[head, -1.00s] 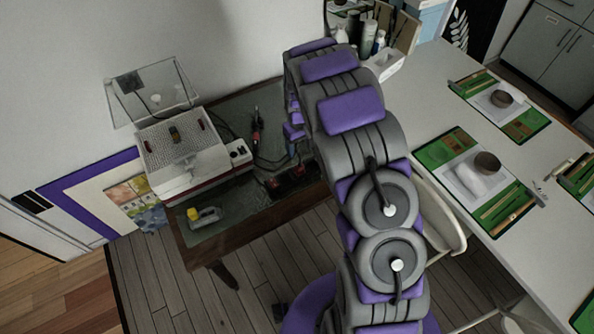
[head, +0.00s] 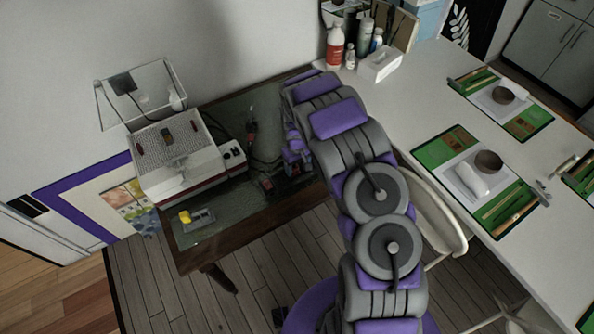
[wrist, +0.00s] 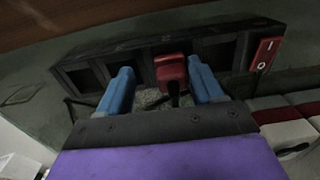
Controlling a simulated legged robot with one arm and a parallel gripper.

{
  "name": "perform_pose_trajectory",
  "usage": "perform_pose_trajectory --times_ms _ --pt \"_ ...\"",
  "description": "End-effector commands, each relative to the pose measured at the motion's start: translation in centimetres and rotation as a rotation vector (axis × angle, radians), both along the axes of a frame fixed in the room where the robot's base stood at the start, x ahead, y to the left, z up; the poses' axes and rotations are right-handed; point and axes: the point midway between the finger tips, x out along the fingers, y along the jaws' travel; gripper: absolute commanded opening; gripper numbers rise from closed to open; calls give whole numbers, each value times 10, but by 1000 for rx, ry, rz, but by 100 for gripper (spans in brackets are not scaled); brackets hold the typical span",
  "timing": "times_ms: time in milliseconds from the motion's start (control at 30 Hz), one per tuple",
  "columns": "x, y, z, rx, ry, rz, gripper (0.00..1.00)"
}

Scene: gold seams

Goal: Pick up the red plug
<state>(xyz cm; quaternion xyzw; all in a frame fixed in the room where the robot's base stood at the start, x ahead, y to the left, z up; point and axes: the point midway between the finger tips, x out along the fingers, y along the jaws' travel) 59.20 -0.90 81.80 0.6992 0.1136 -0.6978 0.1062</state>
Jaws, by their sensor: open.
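The red plug (wrist: 172,70) is in the wrist view, at the middle of a black power strip (wrist: 110,60), seated in or against it; I cannot tell which. A dark piece, perhaps its cord, shows just below it. My gripper (wrist: 160,68) is open, with one blue finger on each side of the plug and a visible gap on both sides. In the head view my gripper (head: 294,148) is over the right part of the dark table, beside the power strip (head: 282,184), and the plug is not clearly visible there.
A red rocker switch (wrist: 265,52) is at the strip's right end in the wrist view. A white machine (head: 180,165) and a yellow-grey tool (head: 196,217) are on the dark table (head: 235,210). Black cables lie behind the strip. A white table (head: 440,95) stands to the right.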

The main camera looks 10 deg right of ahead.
Motion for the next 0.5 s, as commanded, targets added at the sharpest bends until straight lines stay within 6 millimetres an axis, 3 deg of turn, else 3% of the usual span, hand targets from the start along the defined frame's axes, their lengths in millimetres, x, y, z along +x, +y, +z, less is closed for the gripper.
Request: perform_pose_trajectory --times_ms 133,500 --pt "0 5 1 -5 0 2 65" --pt "0 0 1 2 2 2 30"
